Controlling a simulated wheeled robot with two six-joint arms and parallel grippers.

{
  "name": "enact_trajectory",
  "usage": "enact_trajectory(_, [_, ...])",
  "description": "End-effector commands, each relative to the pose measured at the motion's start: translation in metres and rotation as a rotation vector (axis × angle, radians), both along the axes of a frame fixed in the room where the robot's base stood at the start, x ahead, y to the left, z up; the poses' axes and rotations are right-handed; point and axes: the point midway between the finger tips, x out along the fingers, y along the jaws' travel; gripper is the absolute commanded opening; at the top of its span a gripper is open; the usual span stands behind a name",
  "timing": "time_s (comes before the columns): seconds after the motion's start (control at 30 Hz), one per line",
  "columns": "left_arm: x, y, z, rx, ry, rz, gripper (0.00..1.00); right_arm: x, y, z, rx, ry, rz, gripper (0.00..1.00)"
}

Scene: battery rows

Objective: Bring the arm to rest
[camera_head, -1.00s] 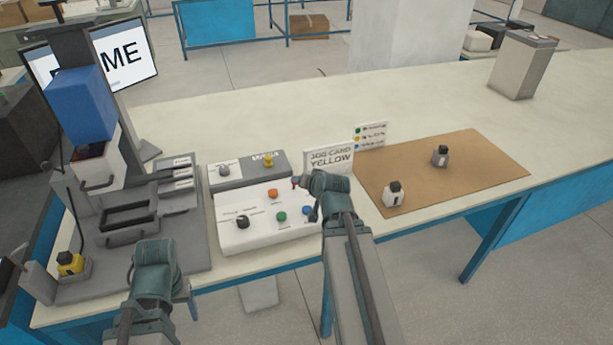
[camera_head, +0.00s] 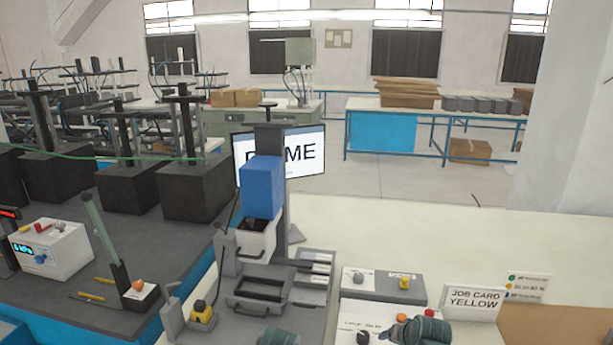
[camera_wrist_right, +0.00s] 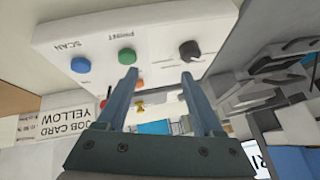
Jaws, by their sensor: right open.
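My right gripper (camera_head: 420,329) is at the bottom of the head view, in front of the job card and over the right side of the white button panel (camera_head: 349,321). In the right wrist view its two fingers (camera_wrist_right: 161,82) are apart with nothing between them. The button panel (camera_wrist_right: 140,38) shows beyond them, with blue and green buttons and a black knob. My left arm's end (camera_head: 279,338) just shows at the bottom edge, below the dark tray (camera_head: 238,302); its fingers are hidden.
A press-like station with a blue box (camera_head: 262,187) and a monitor (camera_head: 306,152) stands behind the tray. A yellow-topped battery (camera_head: 202,314) is at its left. The job card (camera_head: 475,301) stands beside the brown mat (camera_head: 550,324).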

Motion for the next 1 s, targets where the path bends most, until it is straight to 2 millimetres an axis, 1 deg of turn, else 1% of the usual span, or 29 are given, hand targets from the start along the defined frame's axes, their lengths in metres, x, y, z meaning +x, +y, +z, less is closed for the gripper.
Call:
enact_trajectory(0.03, [0.0,0.0,0.0,0.0,0.0,0.0,0.69,-0.009,0.034,-0.009,-0.022,0.069,0.088,0.68])
enact_trajectory(0.07, [0.0,0.0,0.0,0.0,0.0,0.0,0.69,-0.016,0.05,-0.013,-0.039,0.11,0.136,0.68])
enact_trajectory(0.1, [0.0,0.0,0.0,0.0,0.0,0.0,0.69,-0.026,0.071,-0.02,-0.062,0.168,0.198,0.68])
enact_trajectory(0.17, [0.0,0.0,0.0,0.0,0.0,0.0,0.69,-0.043,0.099,-0.027,-0.1,0.251,0.286,0.68])
enact_trajectory(0.2, [0.0,0.0,0.0,0.0,0.0,0.0,0.69,-0.055,0.115,-0.031,-0.127,0.303,0.341,0.68])
enact_trajectory(0.3, [0.0,0.0,0.0,0.0,0.0,0.0,0.69,-0.086,0.148,-0.038,-0.195,0.423,0.463,0.68])
enact_trajectory(0.4, [0.0,0.0,0.0,0.0,0.0,0.0,0.69,-0.112,0.169,-0.041,-0.259,0.519,0.556,0.68])
enact_trajectory(0.5, [0.0,0.0,0.0,0.0,0.0,0.0,0.69,-0.131,0.182,-0.041,-0.308,0.586,0.616,0.68])
enact_trajectory(0.63, [0.0,0.0,0.0,0.0,0.0,0.0,0.69,-0.145,0.189,-0.04,-0.343,0.635,0.656,0.68])
enact_trajectory(0.77, [0.0,0.0,0.0,0.0,0.0,0.0,0.69,-0.148,0.19,-0.04,-0.352,0.648,0.665,0.68])
enact_trajectory(1.0, [0.0,0.0,0.0,0.0,0.0,0.0,0.69,-0.148,0.19,-0.04,-0.35,0.647,0.664,0.68])
